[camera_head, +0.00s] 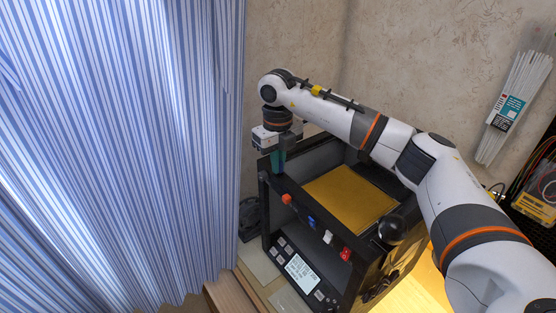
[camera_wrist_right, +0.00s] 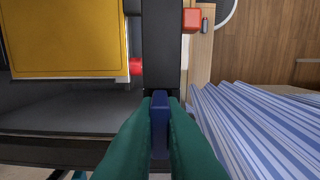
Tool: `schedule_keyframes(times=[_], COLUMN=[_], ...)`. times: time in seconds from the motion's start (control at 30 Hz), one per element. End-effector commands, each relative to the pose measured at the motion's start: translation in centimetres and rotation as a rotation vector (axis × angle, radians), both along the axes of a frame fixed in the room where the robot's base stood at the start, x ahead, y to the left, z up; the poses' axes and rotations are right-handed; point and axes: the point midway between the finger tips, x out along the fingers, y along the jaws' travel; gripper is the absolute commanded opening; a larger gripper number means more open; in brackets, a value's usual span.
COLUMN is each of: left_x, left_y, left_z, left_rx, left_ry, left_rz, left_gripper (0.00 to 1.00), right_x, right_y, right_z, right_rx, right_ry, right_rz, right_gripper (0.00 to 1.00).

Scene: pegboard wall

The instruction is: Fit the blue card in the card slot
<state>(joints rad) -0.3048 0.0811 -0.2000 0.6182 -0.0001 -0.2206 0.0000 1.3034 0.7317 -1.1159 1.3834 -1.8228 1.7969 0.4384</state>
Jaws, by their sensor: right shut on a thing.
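In the head view the fingers hide the piece. I cannot make out the card slot in either view. My left gripper is not in view.
The machine holds a yellow plate (camera_head: 350,193), which also shows in the wrist view (camera_wrist_right: 60,38). Orange, blue, white and red (camera_head: 346,254) parts line its front edge, above a panel with a screen (camera_head: 301,272). A striped curtain (camera_head: 120,150) hangs close on the left.

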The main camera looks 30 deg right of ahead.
Motion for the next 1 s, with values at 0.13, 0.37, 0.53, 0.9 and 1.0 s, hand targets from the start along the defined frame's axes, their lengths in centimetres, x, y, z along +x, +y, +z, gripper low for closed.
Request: schedule_keyframes(times=[0.13,0.37,0.53,0.9,1.0], left_x=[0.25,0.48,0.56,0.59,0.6], left_y=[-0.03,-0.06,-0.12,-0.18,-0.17], left_z=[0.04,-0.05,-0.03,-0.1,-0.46], left_rx=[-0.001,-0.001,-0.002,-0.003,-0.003], left_ry=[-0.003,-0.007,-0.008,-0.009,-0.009], left_rz=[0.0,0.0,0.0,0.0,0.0], left_gripper=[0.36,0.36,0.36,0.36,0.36], right_x=[0.01,0.03,0.03,0.04,0.11], right_y=[0.01,0.02,0.02,0.04,0.06], right_z=[0.04,0.04,0.06,0.14,0.79], right_rx=[0.0,0.0,0.0,0.0,0.002], right_ry=[0.0,0.0,0.0,-0.001,-0.004], right_rz=[0.0,0.0,0.0,0.0,0.0], right_gripper=[0.0,0.0,0.21,0.34,0.34])
